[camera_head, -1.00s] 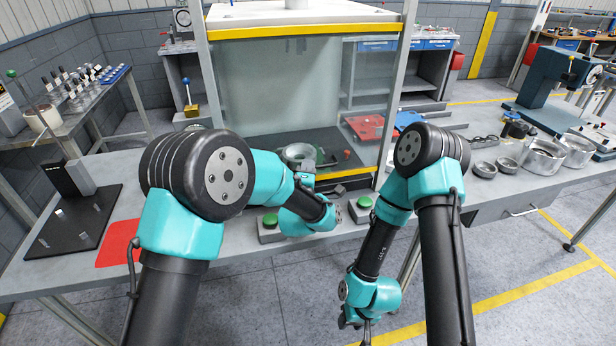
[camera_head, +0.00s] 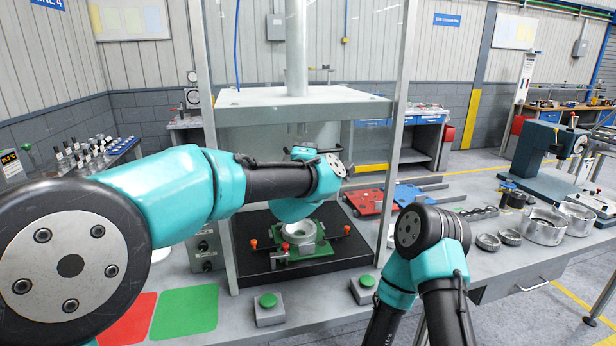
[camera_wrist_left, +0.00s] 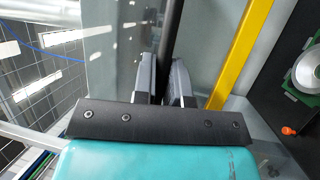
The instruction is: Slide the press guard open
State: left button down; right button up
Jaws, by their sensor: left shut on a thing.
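The press guard is a clear panel with a yellow lower bar (camera_head: 371,168). It stands raised, with open space below the bar. In the left wrist view the yellow bar (camera_wrist_left: 241,50) runs beside a dark handle bar (camera_wrist_left: 172,30). My left gripper (camera_wrist_left: 165,78) is shut on that handle. In the head view my left forearm crosses in front of the guard and hides much of its lower edge. Under it, a metal ring part (camera_head: 300,233) sits on a green fixture (camera_head: 318,250) on the press's black bed. My right gripper is outside both current views.
Two green-topped buttons (camera_head: 268,301) stand on the bench in front of the press. Red (camera_head: 127,318) and green (camera_head: 185,312) mats lie at front left. Red and blue trays (camera_head: 380,202) and several metal rings (camera_head: 545,227) lie to the right.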

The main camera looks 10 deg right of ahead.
pick_arm(q)
jog(key=shift+r, duration=0.6)
jog(key=c, duration=1.2)
grip_release()
jog(key=shift+s+f, duration=0.1)
jog(key=v, duration=1.7)
jog(key=shift+a, duration=0.2)
